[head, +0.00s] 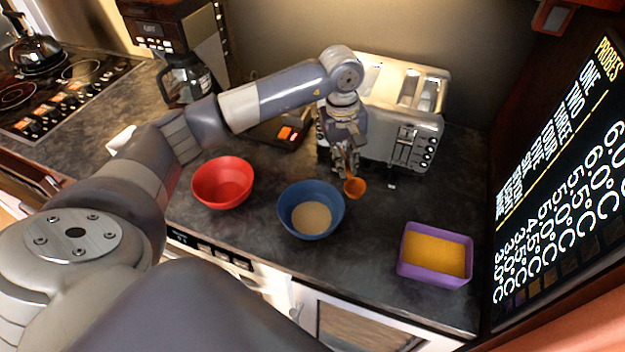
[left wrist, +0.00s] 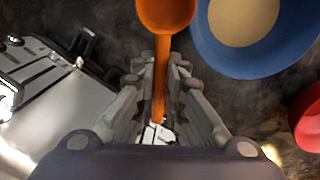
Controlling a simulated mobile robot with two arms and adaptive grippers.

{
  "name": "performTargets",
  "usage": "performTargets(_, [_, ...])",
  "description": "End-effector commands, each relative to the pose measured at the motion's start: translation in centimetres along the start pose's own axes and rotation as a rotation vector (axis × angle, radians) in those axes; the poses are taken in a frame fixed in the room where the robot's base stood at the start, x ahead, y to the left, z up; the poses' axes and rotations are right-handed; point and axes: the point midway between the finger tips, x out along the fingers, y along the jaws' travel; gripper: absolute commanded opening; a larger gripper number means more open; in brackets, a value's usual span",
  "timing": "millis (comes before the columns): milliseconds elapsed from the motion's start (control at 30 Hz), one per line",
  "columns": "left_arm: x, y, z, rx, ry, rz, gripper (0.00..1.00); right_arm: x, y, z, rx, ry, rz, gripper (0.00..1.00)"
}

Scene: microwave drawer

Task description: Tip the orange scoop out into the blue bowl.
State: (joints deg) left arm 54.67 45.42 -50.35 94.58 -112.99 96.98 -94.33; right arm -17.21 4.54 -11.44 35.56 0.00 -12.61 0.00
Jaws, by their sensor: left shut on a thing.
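The orange scoop (head: 354,187) is held by its handle in my left gripper (head: 345,172); in the left wrist view its bowl (left wrist: 166,12) is partly cut off by the top edge. The blue bowl (head: 286,212) stands on the dark counter just left of the scoop, with a pale tan fill in its bottom. It also shows in the left wrist view (left wrist: 213,55). The scoop head is beside the bowl's right rim in the head view, not over its middle. What is inside the scoop cannot be told. My right gripper is not in view.
A red bowl (head: 223,184) stands left of the blue bowl. A purple container (head: 432,278) with yellow-orange fill stands at the right. A silver toaster (head: 400,125) is close behind my gripper. A coffee maker (head: 185,75) and stove (head: 50,95) are at the left.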

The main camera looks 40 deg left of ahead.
Motion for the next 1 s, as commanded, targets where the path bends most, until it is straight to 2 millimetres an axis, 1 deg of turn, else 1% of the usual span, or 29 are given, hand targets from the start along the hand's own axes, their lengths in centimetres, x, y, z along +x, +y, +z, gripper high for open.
performTargets(100, [0.1, 0.0, 0.0, 0.000, -0.001, 0.002, 0.00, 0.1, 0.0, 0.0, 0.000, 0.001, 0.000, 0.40])
performTargets(233, [-0.5, 0.1, 0.0, 0.001, -0.001, 0.003, 0.00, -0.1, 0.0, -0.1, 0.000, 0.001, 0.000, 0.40])
performTargets(500, [-3.1, 0.3, 0.0, 0.001, -0.001, 0.004, 0.00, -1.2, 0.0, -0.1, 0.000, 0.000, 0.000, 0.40])
performTargets(600, [-3.8, 0.4, 0.1, 0.000, -0.002, 0.004, 0.00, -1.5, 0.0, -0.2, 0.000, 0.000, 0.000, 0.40])
performTargets(1000, [-3.9, 0.4, 0.1, 0.000, -0.002, 0.004, 0.00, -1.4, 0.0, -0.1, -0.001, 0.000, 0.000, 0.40])
